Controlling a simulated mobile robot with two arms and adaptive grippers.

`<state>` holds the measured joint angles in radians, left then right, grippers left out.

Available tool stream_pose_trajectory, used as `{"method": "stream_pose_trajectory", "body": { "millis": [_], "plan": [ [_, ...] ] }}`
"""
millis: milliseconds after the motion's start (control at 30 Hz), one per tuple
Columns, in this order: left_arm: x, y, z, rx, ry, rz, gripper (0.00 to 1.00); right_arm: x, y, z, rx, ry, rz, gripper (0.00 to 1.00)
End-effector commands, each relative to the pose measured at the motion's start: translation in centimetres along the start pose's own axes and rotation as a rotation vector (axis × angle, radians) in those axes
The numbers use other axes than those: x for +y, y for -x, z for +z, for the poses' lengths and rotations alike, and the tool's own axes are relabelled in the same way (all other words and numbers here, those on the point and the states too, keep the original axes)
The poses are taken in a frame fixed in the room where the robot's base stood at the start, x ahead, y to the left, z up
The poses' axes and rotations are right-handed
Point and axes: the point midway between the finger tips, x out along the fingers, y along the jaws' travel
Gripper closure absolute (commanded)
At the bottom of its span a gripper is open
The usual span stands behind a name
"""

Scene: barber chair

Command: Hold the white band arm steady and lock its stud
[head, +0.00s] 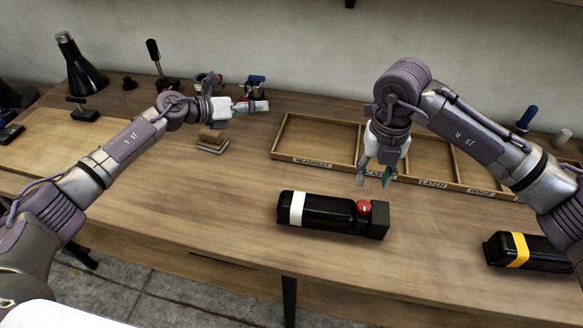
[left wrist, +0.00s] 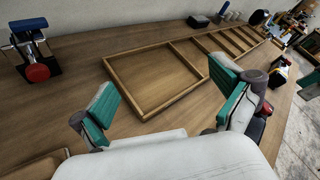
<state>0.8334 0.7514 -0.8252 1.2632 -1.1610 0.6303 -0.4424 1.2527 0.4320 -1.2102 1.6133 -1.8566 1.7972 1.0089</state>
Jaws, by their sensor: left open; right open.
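The white band arm, a black padded armrest with a white band (head: 297,208), lies on the bench at the front middle in the head view. Its red stud (head: 364,207) stands on top near the right end, beside a black block. My right gripper (head: 376,178) is open, pointing down just above and behind the stud, apart from it as far as I can tell. My left gripper (head: 258,106) is open and empty at the back of the bench, well away from the arm. Its teal fingers spread wide in the left wrist view (left wrist: 168,105).
A wooden compartment tray (head: 277,140) with labels stands behind the arm. A yellow band arm (head: 518,250) lies at the right front. A blue and red clamp-like device (left wrist: 36,55) stands near my left gripper. Small wooden blocks (head: 212,143) lie below it. The bench's left front is clear.

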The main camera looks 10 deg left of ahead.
Motion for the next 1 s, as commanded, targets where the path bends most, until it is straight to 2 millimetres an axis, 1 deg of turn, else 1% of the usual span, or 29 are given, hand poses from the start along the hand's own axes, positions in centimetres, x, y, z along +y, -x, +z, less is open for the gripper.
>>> {"method": "stream_pose_trajectory", "body": {
  "millis": [33, 67, 100, 167, 200, 233, 300, 333, 433, 500, 600, 700, 833, 933, 1000],
  "plan": [
    [-2.7, -1.4, -1.1, 0.079, -0.067, -0.049, 0.0, 0.0, 0.0, 0.0, 0.0, 0.0, 0.0, 0.58],
    [-4.2, -2.0, -1.9, 0.132, -0.109, -0.075, 0.0, 0.0, 0.0, 0.0, 0.0, 0.0, 0.0, 0.58],
    [-6.1, -2.7, -3.1, 0.206, -0.17, -0.109, 0.0, 0.0, 0.0, 0.0, 0.0, 0.0, 0.0, 0.58],
    [-9.0, -3.5, -5.2, 0.329, -0.273, -0.157, 0.0, 0.0, 0.0, 0.0, 0.0, 0.0, 0.0, 0.58],
    [-10.8, -3.9, -6.7, 0.42, -0.351, -0.185, 0.0, 0.0, 0.0, 0.0, 0.0, 0.0, 0.0, 0.58],
    [-12.2, -4.0, -7.9, 0.496, -0.417, -0.207, 0.0, 0.0, 0.0, 0.0, 0.0, 0.0, 0.0, 0.58],
    [-14.6, -3.7, -10.6, 0.677, -0.576, -0.234, 0.0, 0.0, 0.0, 0.0, 0.0, 0.0, 0.0, 0.58],
    [-15.3, -3.5, -11.5, 0.749, -0.643, -0.237, 0.0, 0.0, 0.0, 0.0, 0.0, 0.0, 0.0, 0.58],
    [-16.5, -2.1, -13.5, 0.965, -0.838, -0.218, 0.0, 0.0, 0.0, 0.0, 0.0, 0.0, 0.0, 0.58],
    [-16.8, -1.1, -14.1, 1.084, -0.949, -0.187, 0.0, 0.0, 0.0, 0.0, 0.0, 0.0, 0.0, 0.58],
    [-16.8, 0.1, -14.2, 1.209, -1.062, -0.136, 0.0, 0.0, 0.0, 0.0, 0.0, 0.0, 0.0, 0.58],
    [-16.8, 0.9, -14.1, 1.281, -1.125, -0.098, 0.0, 0.0, 0.0, 0.0, 0.0, 0.0, 0.0, 0.58],
    [-16.4, 1.1, -14.4, 1.316, -1.15, -0.079, 0.0, 0.0, 0.0, 0.0, 0.0, 0.0, 0.0, 0.58],
    [-15.8, 0.7, -15.4, 1.318, -1.149, -0.078, 0.0, 0.0, 0.0, 0.0, 0.0, 0.0, 0.0, 0.58],
    [-15.2, 0.4, -16.4, 1.319, -1.147, -0.08, 0.0, 0.0, 0.0, 0.0, 0.0, 0.0, 0.0, 0.58]
  ]
}}
